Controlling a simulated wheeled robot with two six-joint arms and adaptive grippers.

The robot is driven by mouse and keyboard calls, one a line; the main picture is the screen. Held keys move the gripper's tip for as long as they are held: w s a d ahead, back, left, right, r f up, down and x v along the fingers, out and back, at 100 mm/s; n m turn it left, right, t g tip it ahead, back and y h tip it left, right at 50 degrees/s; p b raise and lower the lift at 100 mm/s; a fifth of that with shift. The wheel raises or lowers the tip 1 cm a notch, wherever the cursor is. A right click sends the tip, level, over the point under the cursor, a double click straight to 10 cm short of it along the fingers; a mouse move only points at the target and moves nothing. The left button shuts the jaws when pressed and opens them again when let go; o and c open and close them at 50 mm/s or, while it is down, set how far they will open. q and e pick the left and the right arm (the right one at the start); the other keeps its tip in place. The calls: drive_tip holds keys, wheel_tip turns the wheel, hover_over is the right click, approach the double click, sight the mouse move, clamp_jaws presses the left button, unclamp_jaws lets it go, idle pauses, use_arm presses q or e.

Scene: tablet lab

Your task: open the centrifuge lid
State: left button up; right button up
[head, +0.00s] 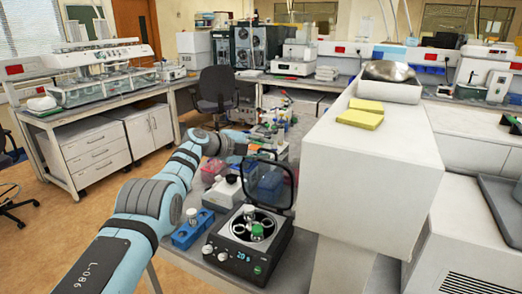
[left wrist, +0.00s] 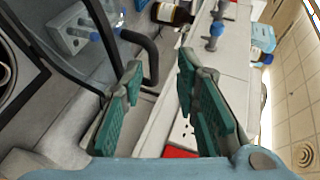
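The centrifuge (head: 238,262) is a dark box with a lit display, near the front of the bench. Its lid (head: 268,183) is a smoky see-through panel with a dark frame, standing raised at the back. The round bowl is uncovered and shows the rotor, with a white-capped and a green-capped tube. My left gripper (head: 266,153) is just above and behind the lid's top edge. In the left wrist view its fingers (left wrist: 160,100) are apart with nothing gripped; the dark lid frame (left wrist: 85,78) passes by the left finger. Contact cannot be told. My right gripper is out of view.
A blue tube rack (head: 192,230) stands left of the centrifuge, and a white-and-black device (head: 224,192) behind it. A large white block (head: 375,165) with yellow sponges (head: 361,113) rises close on the right. Bottles and small items crowd the bench behind.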

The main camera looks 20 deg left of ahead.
use_arm(q)
drive_tip(key=s+a, duration=0.7)
drive_tip(key=s, duration=0.6)
drive_tip(key=shift+a+r, duration=0.15)
drive_tip(key=shift+r, duration=0.3)
drive_tip(key=shift+c, duration=0.2)
